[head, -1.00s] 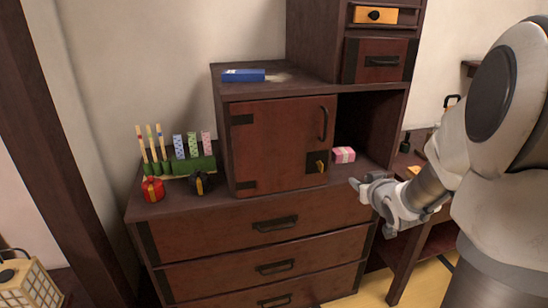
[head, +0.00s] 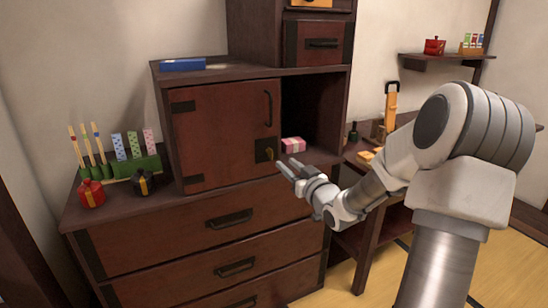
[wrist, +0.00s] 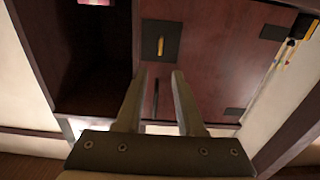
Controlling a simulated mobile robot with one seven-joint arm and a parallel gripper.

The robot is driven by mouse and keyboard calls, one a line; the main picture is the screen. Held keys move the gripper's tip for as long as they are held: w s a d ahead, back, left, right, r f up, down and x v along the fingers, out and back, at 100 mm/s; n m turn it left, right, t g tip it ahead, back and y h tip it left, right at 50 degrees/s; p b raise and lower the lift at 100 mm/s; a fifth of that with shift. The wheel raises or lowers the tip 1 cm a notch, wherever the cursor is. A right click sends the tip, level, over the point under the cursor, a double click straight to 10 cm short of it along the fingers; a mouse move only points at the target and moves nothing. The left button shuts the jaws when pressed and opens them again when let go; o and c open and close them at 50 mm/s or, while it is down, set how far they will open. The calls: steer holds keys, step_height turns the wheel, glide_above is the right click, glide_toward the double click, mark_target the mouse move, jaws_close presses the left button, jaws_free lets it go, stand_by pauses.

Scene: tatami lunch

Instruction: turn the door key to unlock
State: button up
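The brown cabinet door (head: 215,135) is shut, with a dark handle (head: 268,108) at its upper right. A yellow key (head: 271,154) sits in a black lock plate (head: 260,150) at the door's lower right. In the wrist view the key (wrist: 160,46) lies on its dark plate (wrist: 151,53), past the fingertips and roughly in line with the space between them. My gripper (head: 285,165) is in front of the cabinet, just right of and below the key. In the wrist view my gripper (wrist: 160,76) is open, its two fingers apart with nothing between them.
A pink box (head: 293,145) sits in the open compartment right of the door. Drawers (head: 228,218) lie below. A blue box (head: 182,65) lies on top.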

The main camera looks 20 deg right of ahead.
mark_target(272, 151)
steer(key=w+b, duration=0.1)
steer(key=w, duration=0.8)
steer(key=shift+w+a+b, duration=0.15)
steer(key=shift+a+b, duration=0.05)
steer(key=shift+b, duration=0.15)
jaws_close()
